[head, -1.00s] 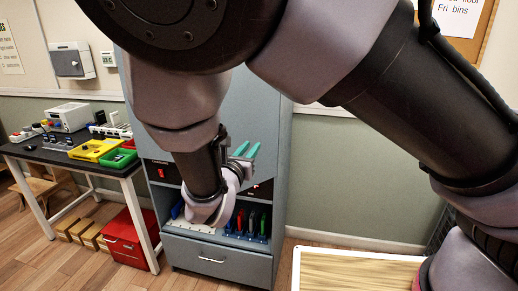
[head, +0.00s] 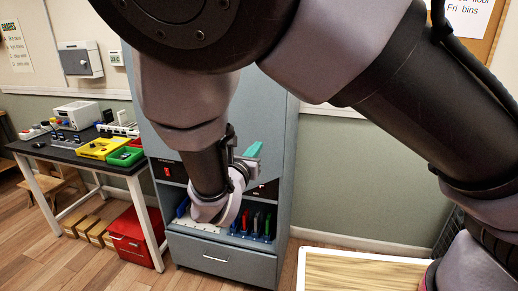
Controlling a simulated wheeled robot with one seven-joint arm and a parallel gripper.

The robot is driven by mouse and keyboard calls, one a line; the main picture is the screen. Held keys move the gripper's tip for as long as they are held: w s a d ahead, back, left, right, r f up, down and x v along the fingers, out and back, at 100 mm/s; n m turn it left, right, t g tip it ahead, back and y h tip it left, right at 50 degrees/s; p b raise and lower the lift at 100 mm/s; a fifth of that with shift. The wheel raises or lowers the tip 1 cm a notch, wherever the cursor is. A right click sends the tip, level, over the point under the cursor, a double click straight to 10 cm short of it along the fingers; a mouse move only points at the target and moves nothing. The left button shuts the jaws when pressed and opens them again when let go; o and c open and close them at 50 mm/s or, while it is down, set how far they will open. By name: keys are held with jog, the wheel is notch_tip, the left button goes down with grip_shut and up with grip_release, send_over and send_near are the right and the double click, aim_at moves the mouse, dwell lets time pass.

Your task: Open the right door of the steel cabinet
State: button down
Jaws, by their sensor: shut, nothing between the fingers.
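The grey steel cabinet (head: 281,120) stands behind my arm in the middle of the head view. My arm hides most of its plain upper front, and I cannot make out the seam or handle of its right door. The upper front looks closed. My gripper (head: 253,149) is in front of the cabinet, with its teal fingers shut and empty. I cannot tell whether the fingers touch the cabinet.
Below the upper front is an open bay with several coloured upright items (head: 256,222), above a drawer (head: 220,259). A dark workbench (head: 60,152) with trays and a red box (head: 130,236) stand left. A wood-topped surface (head: 362,273) lies front right.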

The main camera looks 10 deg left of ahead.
jog(key=c, duration=1.6)
grip_release()
jog(key=c, duration=1.2)
grip_release()
jog(key=shift+s, duration=0.1)
jog(key=s, duration=0.3)
jog(key=s+a, duration=0.1)
jog(key=s, duration=0.6)
jog(key=shift+s+a, duration=0.25)
